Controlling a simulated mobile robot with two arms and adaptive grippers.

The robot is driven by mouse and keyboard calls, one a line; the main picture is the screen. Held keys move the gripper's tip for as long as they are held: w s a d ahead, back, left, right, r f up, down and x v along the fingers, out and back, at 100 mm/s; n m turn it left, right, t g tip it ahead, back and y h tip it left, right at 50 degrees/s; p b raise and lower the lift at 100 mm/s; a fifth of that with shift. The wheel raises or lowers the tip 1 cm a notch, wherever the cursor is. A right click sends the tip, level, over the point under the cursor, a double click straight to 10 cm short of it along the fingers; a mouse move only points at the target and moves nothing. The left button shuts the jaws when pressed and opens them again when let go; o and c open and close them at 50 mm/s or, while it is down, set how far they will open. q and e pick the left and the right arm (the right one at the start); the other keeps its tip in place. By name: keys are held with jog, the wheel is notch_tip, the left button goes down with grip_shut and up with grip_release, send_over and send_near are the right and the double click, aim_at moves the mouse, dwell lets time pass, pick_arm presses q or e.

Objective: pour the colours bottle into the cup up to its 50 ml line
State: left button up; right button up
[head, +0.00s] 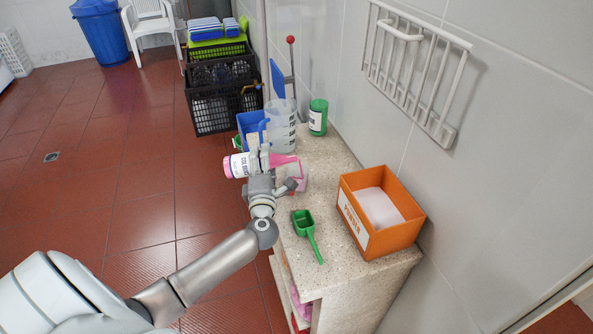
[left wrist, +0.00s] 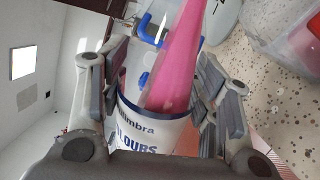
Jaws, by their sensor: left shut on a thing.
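My left gripper (head: 262,163) is shut on the colours bottle (head: 238,166), a white labelled bottle with a pink end and a long pink spout. The bottle lies nearly level, its spout pointing right. In the left wrist view the fingers clasp both sides of the bottle (left wrist: 150,130). The cup (head: 301,172), clear with a pink tint, stands on the stone top under and beside the spout tip, partly hidden by my gripper. A clear, pinkish vessel, probably the cup (left wrist: 298,42), shows at the right of the wrist view. Its 50 ml line and liquid level cannot be read. My right gripper is out of view.
A green scoop (head: 304,228) and an orange powder box (head: 385,240) stand on the stone top (head: 335,165) nearer me. A clear jug (head: 281,125), a blue container (head: 248,124) and a green bottle (head: 318,117) stand at the far end. The wall bounds the right.

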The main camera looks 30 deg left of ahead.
pick_arm(q)
jog(key=shift+m+p, duration=0.4)
jog(key=shift+p, duration=0.05)
dwell(1.7)
